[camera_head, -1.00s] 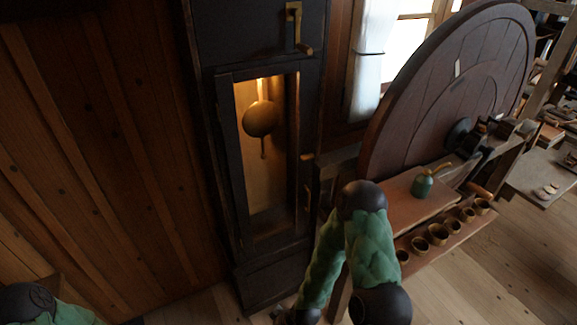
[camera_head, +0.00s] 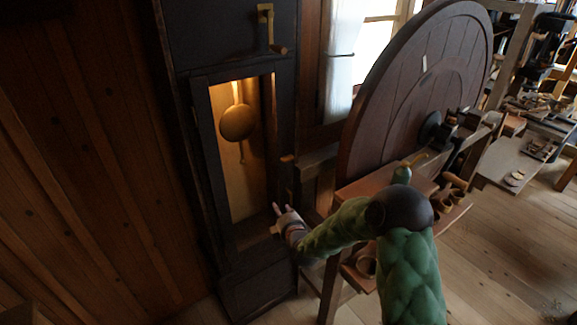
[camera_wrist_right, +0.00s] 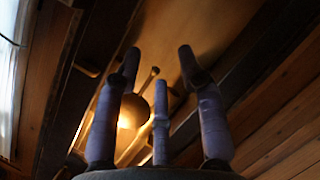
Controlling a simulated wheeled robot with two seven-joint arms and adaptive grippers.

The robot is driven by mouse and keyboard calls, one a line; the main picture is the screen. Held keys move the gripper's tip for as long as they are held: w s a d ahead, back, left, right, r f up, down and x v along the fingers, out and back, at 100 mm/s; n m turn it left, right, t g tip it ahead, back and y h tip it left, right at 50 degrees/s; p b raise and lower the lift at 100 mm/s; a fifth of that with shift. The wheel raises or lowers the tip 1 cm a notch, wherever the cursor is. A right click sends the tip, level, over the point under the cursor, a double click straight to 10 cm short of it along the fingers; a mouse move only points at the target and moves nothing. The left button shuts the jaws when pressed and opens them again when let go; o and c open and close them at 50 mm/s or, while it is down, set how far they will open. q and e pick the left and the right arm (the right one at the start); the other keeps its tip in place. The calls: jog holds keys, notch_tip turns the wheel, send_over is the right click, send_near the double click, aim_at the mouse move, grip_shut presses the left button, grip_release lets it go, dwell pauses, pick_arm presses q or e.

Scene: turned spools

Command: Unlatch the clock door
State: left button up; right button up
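The tall dark clock (camera_head: 258,287) stands against the wall. Its door (camera_head: 211,165) looks closed, and a lit brass pendulum (camera_head: 237,123) shows behind it. A small wooden peg (camera_head: 288,158), perhaps the latch, sticks out at the door's right edge; a similar peg shows in the right wrist view (camera_wrist_right: 85,69). My right gripper (camera_head: 279,213) is in front of the door's lower right part, below the peg. In the wrist view its fingers (camera_wrist_right: 159,68) are spread, with nothing between them. I cannot tell whether it touches the clock. My left gripper is out of view.
A brass crank (camera_head: 265,27) sits on the clock above the door. Floor is free at the lower right.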

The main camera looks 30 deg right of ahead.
aim_at(288, 160)
jog(key=w+d+r+n+t+h, duration=0.1)
jog(key=d+r+n+t+h, duration=0.2)
jog(key=d+r, duration=0.5)
jog(key=w, duration=0.3)
jog(key=w+d+r+b, duration=0.1)
jog(key=w, duration=0.2)
jog(key=w+r+b, duration=0.1)
jog(key=w, duration=0.3)
jog(key=shift+w+d+r, duration=0.1)
jog(key=shift+d+r, duration=0.1)
jog(key=shift+r, duration=0.05)
grip_shut()
